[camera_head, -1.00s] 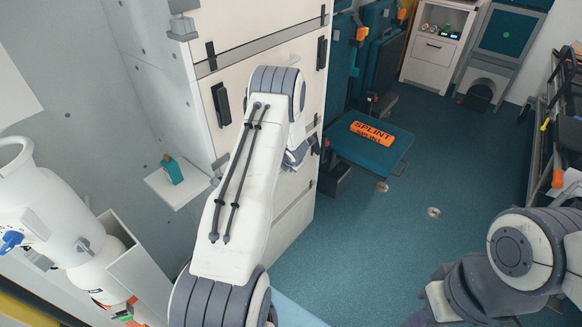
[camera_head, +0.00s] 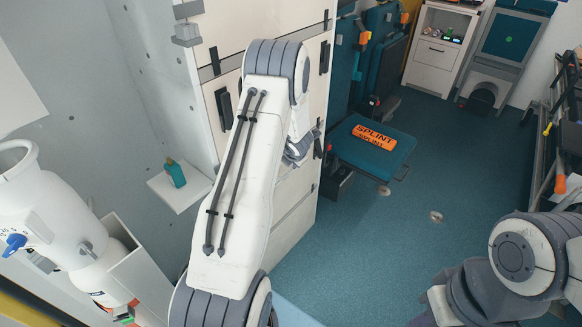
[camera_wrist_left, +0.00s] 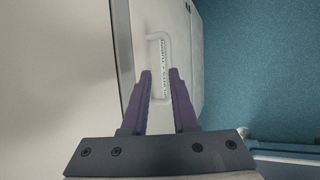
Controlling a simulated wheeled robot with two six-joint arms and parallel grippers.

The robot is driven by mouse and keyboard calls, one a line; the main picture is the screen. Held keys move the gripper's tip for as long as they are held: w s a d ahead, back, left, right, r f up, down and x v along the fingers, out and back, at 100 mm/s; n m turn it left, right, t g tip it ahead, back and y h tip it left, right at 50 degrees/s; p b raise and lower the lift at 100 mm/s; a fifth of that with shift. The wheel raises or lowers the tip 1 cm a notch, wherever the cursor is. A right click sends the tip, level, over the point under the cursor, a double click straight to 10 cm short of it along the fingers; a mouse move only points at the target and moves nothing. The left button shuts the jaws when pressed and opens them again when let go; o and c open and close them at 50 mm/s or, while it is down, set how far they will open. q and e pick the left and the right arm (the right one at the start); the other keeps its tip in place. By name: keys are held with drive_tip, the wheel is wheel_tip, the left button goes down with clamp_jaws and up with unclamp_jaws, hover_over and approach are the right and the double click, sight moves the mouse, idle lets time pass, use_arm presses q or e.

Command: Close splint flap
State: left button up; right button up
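In the left wrist view a pale flap panel (camera_wrist_left: 190,62) carries a light U-shaped handle (camera_wrist_left: 167,45) beside a small printed label, which seems to read "splints". My left gripper (camera_wrist_left: 160,73) has two purple fingers, spread apart with a gap between them. The handle lies in line with this gap, around and beyond the fingertips; I cannot tell whether they touch it. In the head view my left arm hides the flap and most of the gripper. My right arm shows at lower right, its gripper outside the picture.
A cream cabinet wall (camera_head: 297,57) stands beside my left arm. An orange splint bag (camera_head: 374,136) lies on a teal fold-down seat (camera_head: 392,158) to the right. A small shelf (camera_head: 190,190) with a teal bottle (camera_head: 175,173) is at left.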

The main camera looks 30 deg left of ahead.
use_arm(q)
drive_tip(key=shift+d+v, duration=0.25)
drive_tip(key=shift+v, duration=1.45)
